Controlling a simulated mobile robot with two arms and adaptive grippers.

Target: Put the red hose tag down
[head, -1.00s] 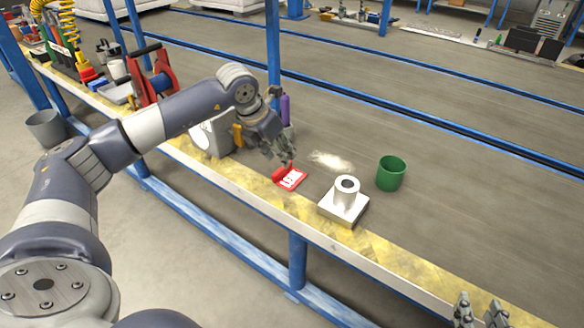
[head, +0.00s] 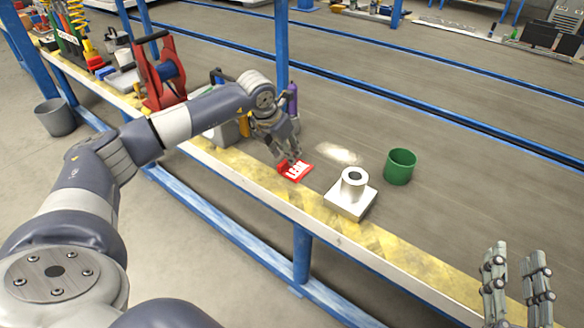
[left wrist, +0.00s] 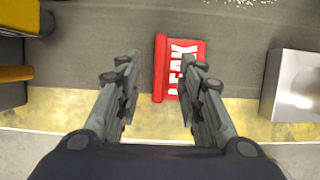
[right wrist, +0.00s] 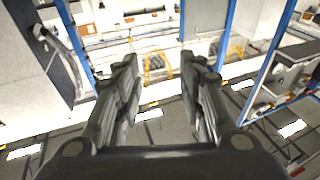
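The red hose tag (head: 297,171), with white lettering, lies on the bench's yellow-marked edge area in the head view. It also shows in the left wrist view (left wrist: 174,88), its right part hidden behind a finger. My left gripper (head: 291,160) is right at the tag; in the left wrist view its fingers (left wrist: 162,64) are apart, with bare bench showing between the left finger and the tag. My right gripper (head: 516,262) is at the lower right of the head view, its fingers (right wrist: 158,62) apart and empty.
A metal block with an upright tube (head: 351,196) stands right of the tag, and a green cup (head: 399,166) beyond it. A purple bottle (head: 292,100) and a red reel (head: 158,75) are behind and left. The bench behind the tag is mostly clear.

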